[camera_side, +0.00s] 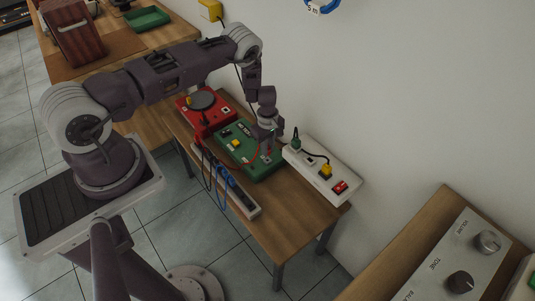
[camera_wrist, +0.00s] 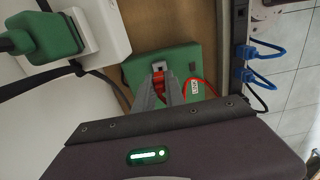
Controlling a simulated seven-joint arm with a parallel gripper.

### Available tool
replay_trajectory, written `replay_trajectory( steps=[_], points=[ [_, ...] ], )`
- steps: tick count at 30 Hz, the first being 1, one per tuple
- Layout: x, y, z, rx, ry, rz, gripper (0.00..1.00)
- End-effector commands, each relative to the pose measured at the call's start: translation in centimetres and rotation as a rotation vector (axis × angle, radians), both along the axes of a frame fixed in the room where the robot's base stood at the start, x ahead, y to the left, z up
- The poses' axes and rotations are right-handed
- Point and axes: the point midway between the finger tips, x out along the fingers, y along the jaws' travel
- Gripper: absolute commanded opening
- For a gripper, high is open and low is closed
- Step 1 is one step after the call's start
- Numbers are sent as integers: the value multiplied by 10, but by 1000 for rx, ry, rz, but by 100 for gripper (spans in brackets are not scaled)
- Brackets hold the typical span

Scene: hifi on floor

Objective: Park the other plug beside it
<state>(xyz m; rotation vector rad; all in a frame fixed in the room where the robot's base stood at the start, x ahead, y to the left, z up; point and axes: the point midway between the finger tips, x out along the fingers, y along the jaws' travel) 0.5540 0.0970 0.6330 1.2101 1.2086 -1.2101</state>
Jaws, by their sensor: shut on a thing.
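My gripper (camera_side: 268,134) is over the right side of the green box (camera_side: 262,171) on the bench. In the wrist view, my gripper (camera_wrist: 163,88) points at the green box (camera_wrist: 136,72), shut on a small red plug (camera_wrist: 159,83). The plug is close to a pale socket piece on the box; I cannot tell whether it touches. A red cable (camera_wrist: 207,83) curves beside a small white label. In the side view my gripper hides the plug, and the red cable loops over the green box.
A white power strip (camera_side: 312,168) with a green plug (camera_side: 296,146), a yellow plug (camera_side: 326,170) and a red switch (camera_side: 341,187) lies close by on the right. A grey strip (camera_side: 243,204) with blue cables runs along the front edge. A red box (camera_side: 190,104) stands behind left.

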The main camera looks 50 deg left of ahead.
Motion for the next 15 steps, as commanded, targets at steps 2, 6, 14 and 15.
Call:
replay_trajectory(
  steps=[2,6,14,15],
  points=[
    [1,0,21,0,-3,2,0],
    [1,0,51,0,-2,1,0],
    [-22,51,54,1,5,12,0],
    [-31,67,50,1,6,12,0]
  ],
)
